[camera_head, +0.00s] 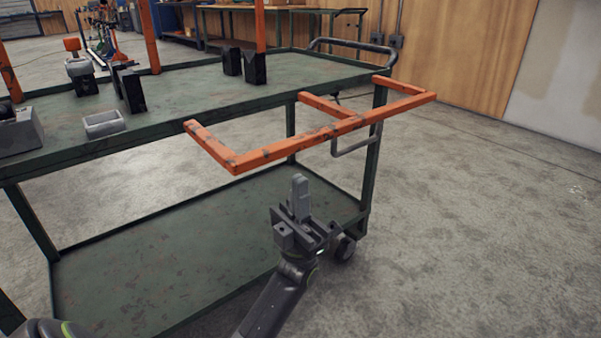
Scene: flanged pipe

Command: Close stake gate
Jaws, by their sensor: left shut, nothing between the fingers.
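The orange stake gate (335,129) is a worn painted frame with one long bar and three short crossbars. It sticks out roughly level from the near right side of the green cart (180,126), at about the height of the top shelf. My left gripper (299,188) is shut and empty, pointing up. In the picture it shows just below the gate's long bar, in front of the lower shelf (190,250). I see no contact with the gate. My right gripper is not in view.
Black blocks (254,67) and small grey metal parts (104,123) stand on the top shelf. Upright orange posts (150,37) rise from the cart. A push handle (352,44) is at its far right end. The concrete floor (480,220) to the right is clear.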

